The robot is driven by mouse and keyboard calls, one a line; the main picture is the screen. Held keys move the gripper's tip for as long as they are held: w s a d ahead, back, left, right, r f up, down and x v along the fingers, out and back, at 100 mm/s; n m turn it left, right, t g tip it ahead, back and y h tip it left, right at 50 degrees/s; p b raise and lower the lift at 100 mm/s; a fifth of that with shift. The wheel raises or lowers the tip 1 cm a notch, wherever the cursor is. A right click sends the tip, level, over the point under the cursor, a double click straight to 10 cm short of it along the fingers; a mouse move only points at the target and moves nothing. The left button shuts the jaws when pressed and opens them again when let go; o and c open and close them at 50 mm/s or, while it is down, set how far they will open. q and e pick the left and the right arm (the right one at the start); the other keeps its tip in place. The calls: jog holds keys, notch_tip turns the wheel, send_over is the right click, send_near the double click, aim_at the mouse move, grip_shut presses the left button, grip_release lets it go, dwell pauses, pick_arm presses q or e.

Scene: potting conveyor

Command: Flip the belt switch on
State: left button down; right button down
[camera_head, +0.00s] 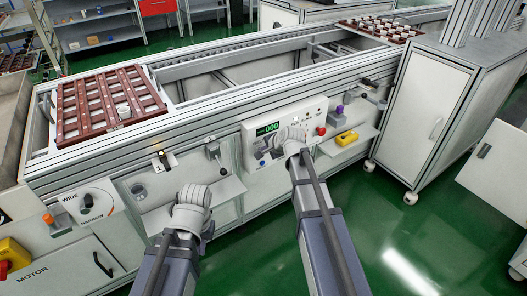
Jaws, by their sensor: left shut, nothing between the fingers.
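My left gripper (192,193) is at the end of the arm rising from the bottom left, low in front of the conveyor's side. It is shut and empty, its fingers mostly hidden by the wrist. My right gripper (291,135) is in front of the white control panel (262,161), which has a green "000" display and a red button. Its wrist covers part of the panel, and its fingers are not clear. I cannot tell which control is the belt switch.
A black-knobbed lever (215,152) is right of the switch plate. A WIDE/NARROW dial (88,201) is at left. A yellow object (347,138) lies on a ledge. A brown tray (70,108) sits on the conveyor. A white cabinet (428,112) stands at right; green floor is open before it.

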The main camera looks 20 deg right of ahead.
jog(key=s+f+p+v, duration=0.1)
jog(key=p+v, duration=0.6)
jog(key=v, duration=0.6)
jog(key=shift+s+d+f+p, duration=0.35)
jog(key=shift+s+f, duration=0.05)
jog(key=shift+s+d+f+b, duration=0.1)
jog(key=shift+s+f+b, duration=0.05)
jog(key=shift+f+b, duration=0.55)
